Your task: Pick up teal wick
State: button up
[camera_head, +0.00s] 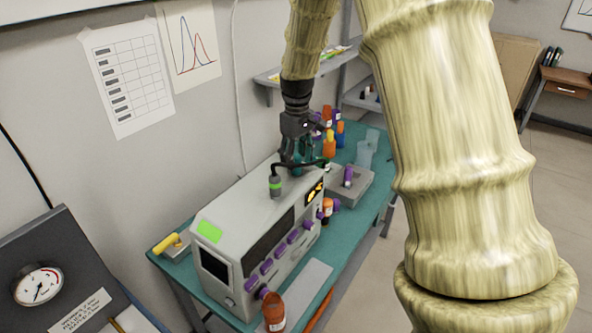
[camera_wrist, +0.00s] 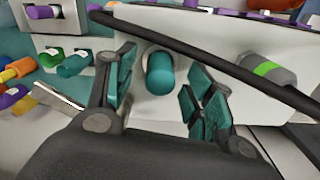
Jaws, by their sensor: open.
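A short teal cylinder, which looks like the teal wick (camera_wrist: 160,74), stands on the pale top of the classifier machine in the wrist view. My gripper (camera_wrist: 163,92) is open, with one teal-padded finger on each side of it. I see gaps between the cylinder and both fingers, and cannot tell how far down the fingertips reach. In the head view my gripper (camera_head: 297,158) hangs over the far end of the grey machine (camera_head: 240,215); the teal wick cannot be made out there.
A black cable (camera_wrist: 215,62) crosses close to the fingers, towards a grey plug with a green band (camera_wrist: 268,70). Another teal cylinder (camera_wrist: 75,66) lies beside a green one (camera_wrist: 50,58) at left. Bottles (camera_head: 329,140) and a grey block with a purple piece (camera_head: 347,177) stand nearby.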

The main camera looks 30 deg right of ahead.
jog(key=shift+s+f, duration=0.1)
jog(key=shift+f, duration=0.4)
jog(key=shift+c, duration=0.2)
grip_shut()
